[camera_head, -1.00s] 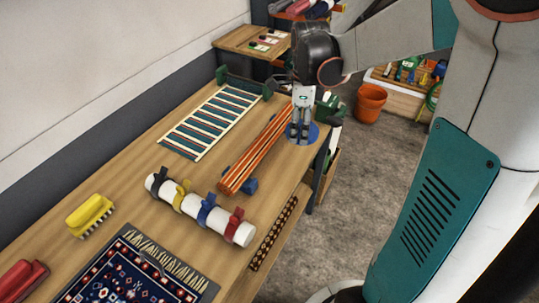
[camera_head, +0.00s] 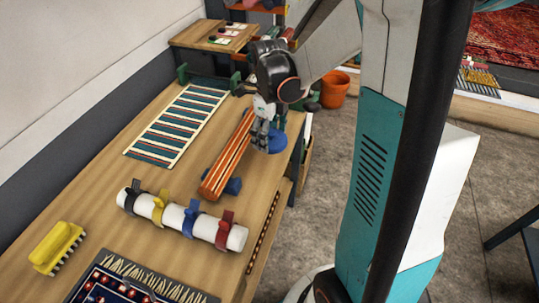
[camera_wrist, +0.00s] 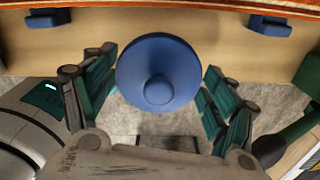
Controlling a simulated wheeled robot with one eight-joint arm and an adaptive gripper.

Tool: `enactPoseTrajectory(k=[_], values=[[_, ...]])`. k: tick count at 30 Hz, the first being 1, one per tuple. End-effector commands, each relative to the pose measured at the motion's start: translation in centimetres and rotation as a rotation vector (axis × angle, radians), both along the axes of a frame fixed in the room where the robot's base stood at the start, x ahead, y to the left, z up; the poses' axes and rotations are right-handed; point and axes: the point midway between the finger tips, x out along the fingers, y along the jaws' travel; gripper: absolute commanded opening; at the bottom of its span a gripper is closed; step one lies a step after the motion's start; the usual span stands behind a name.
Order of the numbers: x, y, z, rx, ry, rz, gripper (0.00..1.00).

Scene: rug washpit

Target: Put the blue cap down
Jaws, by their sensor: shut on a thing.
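The blue cap (camera_wrist: 158,72) is a round disc with a raised knob in the middle. In the wrist view it sits between the two green-padded fingers of my gripper (camera_wrist: 160,92), which is shut on it. In the head view my gripper (camera_head: 262,135) points down, with the cap (camera_head: 277,143) at its fingertips, beside the far end of the orange striped roll near the table's right edge. In the wrist view, grey floor shows around part of the cap. I cannot tell whether the cap touches the table.
The orange striped roll (camera_head: 224,165) rests on blue supports on the wooden table (camera_head: 100,200). A white tube (camera_head: 175,215) with coloured clips, a yellow brush (camera_head: 56,245), a striped woven piece (camera_head: 180,122) and a dark patterned rug (camera_head: 120,283) lie there too. An orange pot (camera_head: 333,88) stands beyond.

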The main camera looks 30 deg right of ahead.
Motion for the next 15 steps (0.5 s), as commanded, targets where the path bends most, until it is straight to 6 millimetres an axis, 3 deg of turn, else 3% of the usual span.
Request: enactPoseTrajectory(k=[3, 11, 15], values=[[0.0, 0.0, -2.1, 0.0, 0.0, 0.0, 0.62], [0.0, 0.0, -3.6, 0.0, 0.0, 0.001, 0.62], [0.0, 0.0, -5.8, 0.0, 0.0, 0.001, 0.62]])
